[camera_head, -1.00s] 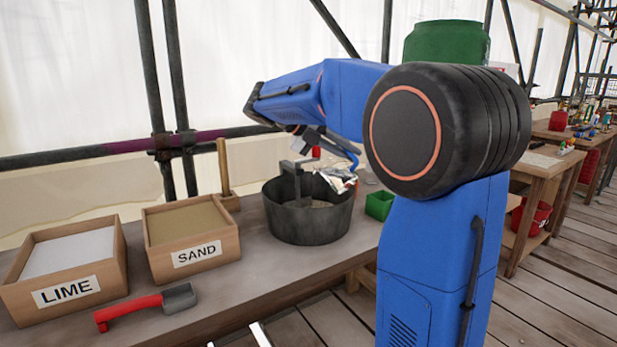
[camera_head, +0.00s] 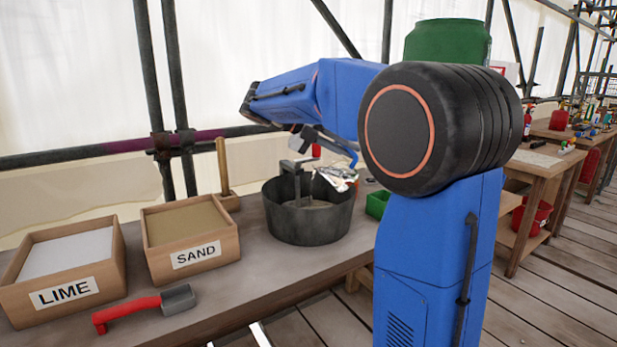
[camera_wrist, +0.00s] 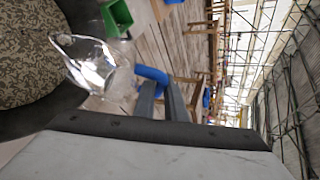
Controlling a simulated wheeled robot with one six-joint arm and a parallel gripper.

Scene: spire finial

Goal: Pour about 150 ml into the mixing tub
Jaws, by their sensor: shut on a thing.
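The mixing tub (camera_head: 308,226) is a dark grey round tub on the bench, with a grey metal bracket-like piece standing in it. In the wrist view, the tub's dark rim (camera_wrist: 52,108) surrounds a speckled, grainy content (camera_wrist: 30,55). A clear jug (camera_head: 335,178) is at the tub's right rim; it also shows tilted in the wrist view (camera_wrist: 95,65), its lip toward the tub. My gripper (camera_wrist: 160,82) is shut on the jug's blue handle (camera_wrist: 150,74). I cannot make out a stream or the liquid level.
A lime box (camera_head: 65,255) and a sand box (camera_head: 187,225) stand left of the tub. A red-handled scoop (camera_head: 145,308) lies in front of them. A wooden-handled tool (camera_head: 223,170) stands behind the sand. A green container (camera_head: 376,204) is close right of the tub.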

